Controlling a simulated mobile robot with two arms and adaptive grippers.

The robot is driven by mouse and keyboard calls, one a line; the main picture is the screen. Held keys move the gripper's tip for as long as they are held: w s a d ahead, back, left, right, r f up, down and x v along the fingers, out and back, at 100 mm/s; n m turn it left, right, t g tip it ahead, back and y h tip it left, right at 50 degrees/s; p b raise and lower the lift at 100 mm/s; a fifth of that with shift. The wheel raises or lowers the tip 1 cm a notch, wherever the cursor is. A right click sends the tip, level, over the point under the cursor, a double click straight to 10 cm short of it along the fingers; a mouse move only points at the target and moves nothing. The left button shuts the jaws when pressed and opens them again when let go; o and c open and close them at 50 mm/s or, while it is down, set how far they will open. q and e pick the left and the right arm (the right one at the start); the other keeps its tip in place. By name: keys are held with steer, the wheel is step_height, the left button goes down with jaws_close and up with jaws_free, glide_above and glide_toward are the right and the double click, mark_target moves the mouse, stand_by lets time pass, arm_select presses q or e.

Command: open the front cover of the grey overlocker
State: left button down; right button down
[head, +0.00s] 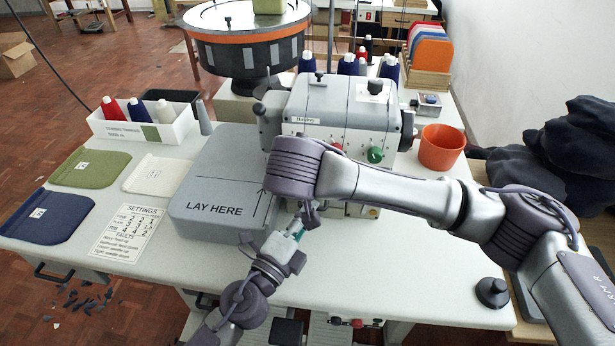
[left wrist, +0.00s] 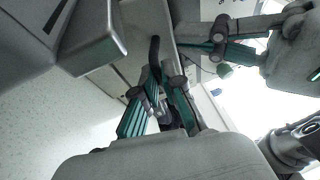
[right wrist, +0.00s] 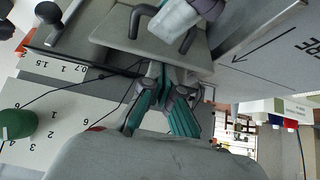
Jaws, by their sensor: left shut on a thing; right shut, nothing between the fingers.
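The grey overlocker (head: 340,105) stands mid-table, its lower front largely hidden by my right arm in the head view. Its front cover shows in the right wrist view as a grey plate (right wrist: 112,28) with a dark bar handle (right wrist: 139,20). My left gripper (head: 304,214) is shut on this handle, which shows between its fingers in the left wrist view (left wrist: 154,50). How far the cover is tilted I cannot tell. My right gripper (right wrist: 163,76) is shut and empty, close to the cover's edge. Its fingers are hidden in the head view.
A grey bed marked LAY HERE (head: 215,195) adjoins the machine on the left. A green dial (head: 375,155) is on its front. An orange pot (head: 441,147) and a black knob-like object (head: 492,291) stand to the right. The table's front right is mostly clear.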

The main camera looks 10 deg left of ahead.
steer(key=shift+w+f, duration=0.15)
steer(key=shift+f, duration=0.05)
arm_select(q)
steer(key=shift+a, duration=0.15)
steer(key=shift+r, duration=0.2)
arm_select(e)
steer(key=shift+s+a+f, duration=0.1)
steer(key=shift+s+f, duration=0.1)
steer(key=shift+s, duration=0.25)
steer(key=shift+s+a+f, duration=0.1)
steer(key=shift+s+f, duration=0.05)
steer(key=shift+s, duration=0.3)
arm_select(q)
steer(key=shift+w, duration=0.1)
steer(key=c, duration=1.3)
jaws_free()
arm_select(e)
steer(key=shift+d, duration=0.2)
arm_select(q)
steer(key=shift+f, duration=0.1)
arm_select(e)
steer(key=shift+w, duration=0.15)
